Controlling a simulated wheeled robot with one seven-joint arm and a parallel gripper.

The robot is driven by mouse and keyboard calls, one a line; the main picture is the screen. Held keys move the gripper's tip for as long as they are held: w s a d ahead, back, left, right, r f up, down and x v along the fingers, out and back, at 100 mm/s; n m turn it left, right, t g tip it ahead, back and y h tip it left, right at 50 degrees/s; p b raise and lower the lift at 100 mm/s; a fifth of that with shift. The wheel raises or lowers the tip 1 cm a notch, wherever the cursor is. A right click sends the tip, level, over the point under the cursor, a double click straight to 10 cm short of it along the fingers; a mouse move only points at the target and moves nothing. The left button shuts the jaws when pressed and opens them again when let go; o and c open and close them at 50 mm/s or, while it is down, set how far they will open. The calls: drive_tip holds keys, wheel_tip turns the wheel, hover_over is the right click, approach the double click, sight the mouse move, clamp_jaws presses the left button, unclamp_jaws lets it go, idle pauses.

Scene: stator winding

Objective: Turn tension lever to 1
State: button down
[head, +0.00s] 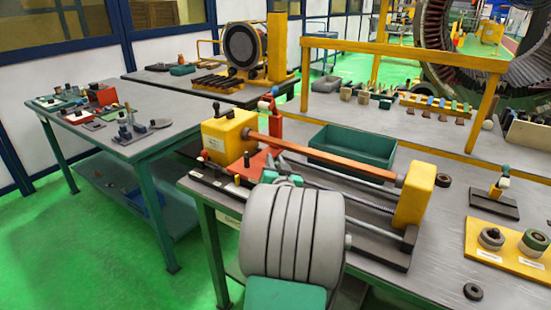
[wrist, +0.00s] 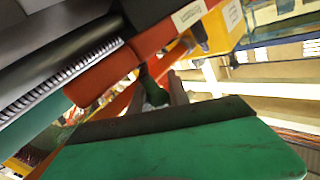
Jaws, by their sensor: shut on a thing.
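My gripper (wrist: 158,92) is shut on a dark green lever handle (wrist: 153,88), seen in the wrist view just beyond the gripper's green body. The handle stands by an orange-red part of the machine, which carries a white label (wrist: 187,15); its text is too blurred to read. In the head view my gripper (head: 275,168) is at the near left side of the yellow and orange winding machine (head: 230,135), beside its red bracket (head: 250,167). My grey arm hides much of the gripper and the handle there. The lever's setting cannot be read.
An orange bar (head: 325,158) and long rods span the machine to a yellow end block (head: 414,193). A green tray (head: 352,146) lies behind it. A side table (head: 165,136) with small parts stands at left. The green floor (head: 90,250) at lower left is clear.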

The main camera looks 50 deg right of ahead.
drive_tip(key=shift+w+a+r+m+g+h+p, duration=0.15)
drive_tip(key=shift+w+a+m+g+h+p, duration=0.15)
drive_tip(key=shift+m+g+h+p, duration=0.25)
drive_tip(key=shift+w+m+g+h, duration=0.1)
drive_tip(key=shift+m+g+h, duration=0.25)
drive_tip(key=shift+g+h, duration=0.15)
drive_tip(key=f+m+g+h+b, duration=0.1)
drive_tip(key=m+g+b, duration=0.1)
drive_tip(key=b, duration=0.3)
drive_tip(key=shift+w+d+f+h, duration=0.1)
drive_tip(key=shift+h, duration=0.15)
drive_tip(key=m+g+h+b, duration=0.1)
drive_tip(key=g+b, duration=0.2)
drive_tip(key=b, duration=0.2)
drive_tip(key=shift+m, duration=0.4)
drive_tip(key=shift+d+r+m+g+h+b, duration=0.15)
drive_tip(key=shift+r+m+g+h+b, duration=0.3)
drive_tip(key=shift+g+b, duration=0.55)
drive_tip(key=c, duration=1.3)
unclamp_jaws()
drive_tip(key=shift+o, duration=0.2)
